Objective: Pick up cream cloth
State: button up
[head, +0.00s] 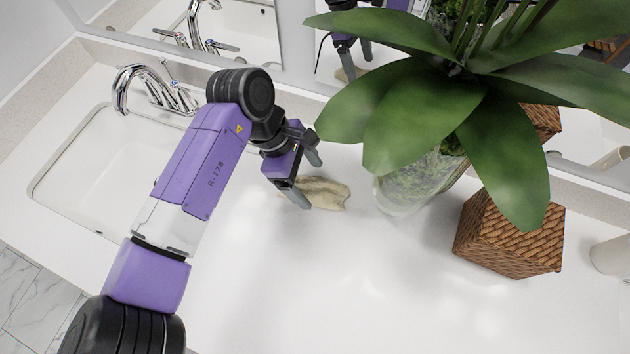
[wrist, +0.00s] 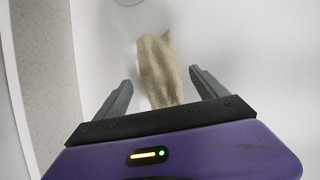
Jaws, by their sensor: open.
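The cream cloth (head: 326,193) lies crumpled on the white countertop, just right of the sink and left of the glass vase. In the head view my gripper (head: 310,183) is over the cloth's left part and hides some of it. In the wrist view the cloth (wrist: 160,70) extends away from my gripper (wrist: 161,85), between the two spread fingers. The fingers are open with a gap on each side of the cloth. I cannot tell the exact height of the fingertips above the counter.
A glass vase (head: 407,189) with a broad-leaved plant (head: 420,120) stands right of the cloth. A woven basket box (head: 505,240) is farther right. A sink (head: 100,165) with a chrome faucet (head: 150,88) is at left. The front counter (head: 330,290) is clear.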

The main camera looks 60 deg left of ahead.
aim_at(311, 186)
jog(key=shift+x, duration=0.95)
jog(key=c, duration=1.4)
jog(key=shift+r, duration=0.15)
notch_tip(311, 186, up, 20)
jog(key=shift+f+b, duration=0.15)
jog(key=shift+b, duration=0.5)
